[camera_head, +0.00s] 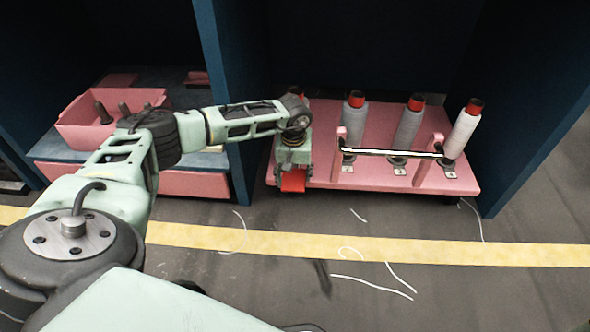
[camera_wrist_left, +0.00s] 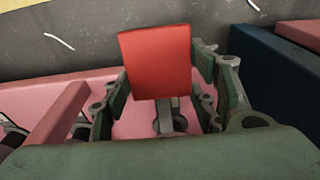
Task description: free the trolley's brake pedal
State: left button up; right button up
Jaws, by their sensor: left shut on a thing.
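The pink trolley (camera_head: 325,120) stands in a bay between dark blue panels and carries several grey spools with red tops. Its red brake pedal (camera_head: 293,181) sticks out at the front left corner. In the left wrist view the pedal (camera_wrist_left: 155,62) is a flat red plate between the finger pads, with a grey stem below it. My left gripper (camera_head: 293,168) reaches down over the trolley's front left corner and is shut on the pedal. It partly hides the pedal's mount and one spool behind it. My right gripper is not in view.
A black-and-white handle bar (camera_head: 390,153) runs between two pink posts on the trolley. A blue panel (camera_head: 225,90) stands close on the left, beside a pink bin (camera_head: 75,130). A yellow line (camera_head: 370,248) and loose white threads lie on the open floor in front.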

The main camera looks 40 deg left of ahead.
aim_at(294, 178)
pick_arm(q)
jog(key=shift+w+a+r, duration=0.2)
jog(key=shift+w+r, duration=0.15)
dwell(0.5)
jog(key=shift+r+p, duration=0.35)
jog(key=shift+p, duration=0.15)
jog(key=o, duration=1.3)
jog(key=shift+c, duration=0.2)
jog(key=o, duration=0.4)
jog(key=shift+c, duration=0.2)
jog(key=shift+o, duration=0.3)
jog(key=shift+s+f, duration=0.1)
jog(key=shift+f, duration=0.05)
notch_tip(294, 178, up, 12)
jog(key=s, duration=0.1)
jog(key=shift+s+d, duration=0.2)
jog(key=shift+d, duration=0.25)
